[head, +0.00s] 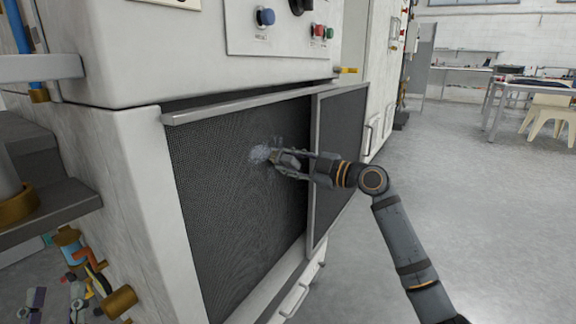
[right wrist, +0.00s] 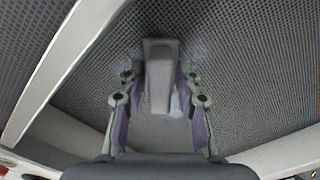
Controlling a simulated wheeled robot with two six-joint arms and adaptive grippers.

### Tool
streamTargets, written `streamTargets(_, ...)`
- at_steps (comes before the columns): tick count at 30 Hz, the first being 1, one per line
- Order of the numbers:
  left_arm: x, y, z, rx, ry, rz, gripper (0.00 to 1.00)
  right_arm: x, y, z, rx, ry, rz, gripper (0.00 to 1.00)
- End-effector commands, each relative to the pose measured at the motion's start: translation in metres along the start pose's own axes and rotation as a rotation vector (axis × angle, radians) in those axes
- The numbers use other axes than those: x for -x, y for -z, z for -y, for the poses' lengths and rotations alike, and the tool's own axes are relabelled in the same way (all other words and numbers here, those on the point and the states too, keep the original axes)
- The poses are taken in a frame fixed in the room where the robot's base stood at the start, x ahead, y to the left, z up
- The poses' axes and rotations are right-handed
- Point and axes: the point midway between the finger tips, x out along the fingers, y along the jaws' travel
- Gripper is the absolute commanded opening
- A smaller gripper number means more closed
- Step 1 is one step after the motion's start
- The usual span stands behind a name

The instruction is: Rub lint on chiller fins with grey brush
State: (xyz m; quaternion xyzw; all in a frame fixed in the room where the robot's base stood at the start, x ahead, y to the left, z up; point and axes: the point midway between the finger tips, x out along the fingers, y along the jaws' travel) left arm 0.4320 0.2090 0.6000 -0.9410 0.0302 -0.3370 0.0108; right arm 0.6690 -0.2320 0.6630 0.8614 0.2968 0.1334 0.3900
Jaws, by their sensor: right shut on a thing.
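The chiller fins (head: 215,210) are a dark, fine-meshed panel in the cabinet front, and they fill the back of the right wrist view (right wrist: 225,60). A pale, fuzzy patch of lint (head: 259,153) clings to the fins near their upper middle; some pale fuzz (right wrist: 186,98) shows beside the brush in the right wrist view. My right gripper (head: 278,160) is at the fins beside the lint, shut on the grey brush (right wrist: 160,75). The brush points at the mesh and appears to touch it; its bristle end is hard to make out.
Buttons (head: 265,16) are on the cabinet above. The floor (head: 490,220) at right is clear.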

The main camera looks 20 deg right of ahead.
Motion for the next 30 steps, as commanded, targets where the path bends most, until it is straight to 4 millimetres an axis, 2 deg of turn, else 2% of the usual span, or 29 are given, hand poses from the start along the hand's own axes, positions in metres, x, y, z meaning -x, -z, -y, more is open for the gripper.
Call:
streamTargets(12,0.008,-0.01,-0.001,0.0,0.0,0.0,0.4,0.002,-0.026,-0.022,-0.001,-0.003,0.001,0.04)
streamTargets(17,0.007,-0.009,-0.001,0.0,0.0,0.0,0.4,0.002,-0.026,-0.024,0.0,-0.002,0.001,0.04)
streamTargets(24,0.002,-0.002,0.0,0.0,0.0,0.0,0.4,0.004,-0.015,-0.035,0.001,-0.002,0.0,0.04)
streamTargets(30,0.002,-0.003,0.0,0.0,0.0,0.0,0.4,0.003,-0.012,-0.031,0.0,-0.001,0.0,0.04)
